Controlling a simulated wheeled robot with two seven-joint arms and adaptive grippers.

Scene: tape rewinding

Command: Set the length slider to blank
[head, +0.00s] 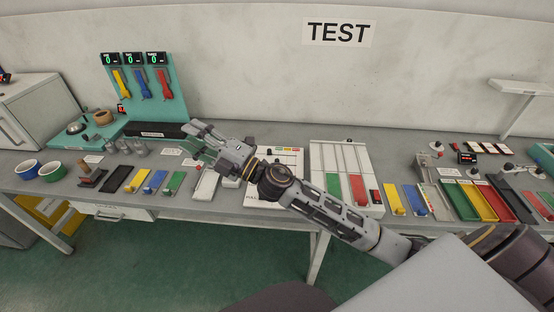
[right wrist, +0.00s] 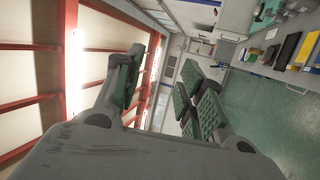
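No slider's label can be read at this size, so I cannot tell which part is the length slider. A white panel with upright tracks (head: 340,152) stands right of the middle of the table, with green and red blocks at its lower end. Left of it is a white unit (head: 290,160) with small coloured labels on top, partly hidden by my right arm. My right gripper (head: 192,130) reaches left across the table, by the dark tray. In the right wrist view its fingers (right wrist: 162,92) are apart with nothing between them. My left gripper is not in view.
A teal stand (head: 170,105) with three displays and hanging coloured tools is at the back left. Red, yellow and green trays (head: 480,203) lie on the right. Small coloured holders line the front edge.

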